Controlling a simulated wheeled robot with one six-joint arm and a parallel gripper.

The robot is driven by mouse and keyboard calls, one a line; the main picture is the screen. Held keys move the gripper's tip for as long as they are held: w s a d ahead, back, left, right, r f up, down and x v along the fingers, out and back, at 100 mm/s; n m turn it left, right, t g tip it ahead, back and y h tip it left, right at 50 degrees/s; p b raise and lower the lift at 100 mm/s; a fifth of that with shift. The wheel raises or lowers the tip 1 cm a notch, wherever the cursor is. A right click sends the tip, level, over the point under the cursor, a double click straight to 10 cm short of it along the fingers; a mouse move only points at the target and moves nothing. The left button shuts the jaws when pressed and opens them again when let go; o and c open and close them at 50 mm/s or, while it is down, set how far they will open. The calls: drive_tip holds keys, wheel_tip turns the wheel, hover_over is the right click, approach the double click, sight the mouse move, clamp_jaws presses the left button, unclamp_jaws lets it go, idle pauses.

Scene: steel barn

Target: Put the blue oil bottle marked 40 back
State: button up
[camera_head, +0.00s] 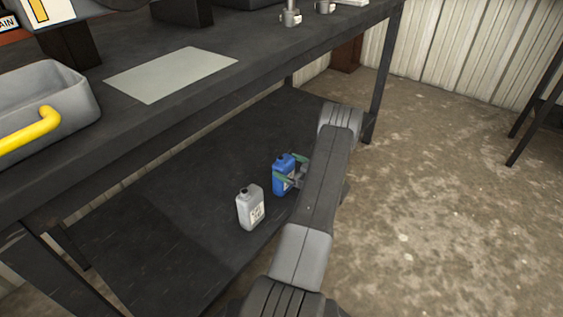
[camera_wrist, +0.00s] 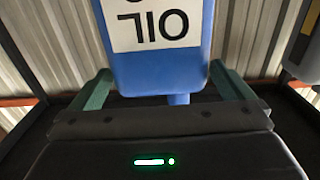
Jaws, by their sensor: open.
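The blue oil bottle (camera_head: 283,172) stands upright on the lower shelf of the bench, and my gripper (camera_head: 291,174) is at it. In the wrist view the blue bottle (camera_wrist: 160,70) appears upside down, with a white label reading OIL; the number is cut off by the top edge. The green fingers of my gripper (camera_wrist: 160,78) are one on each side of the bottle, with gaps visible beside it. The jaws are open. My arm hides part of the shelf to the right of the bottle.
A grey bottle (camera_head: 250,208) stands close by on the lower shelf (camera_head: 160,235). The benchtop above (camera_head: 262,62) carries a grey tray with a yellow handle (camera_head: 65,85), a pale sheet (camera_head: 170,74) and metal cups (camera_head: 290,17). The shelf's left side is clear.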

drive_tip(key=p+v, duration=0.1)
drive_tip(key=v, duration=0.7)
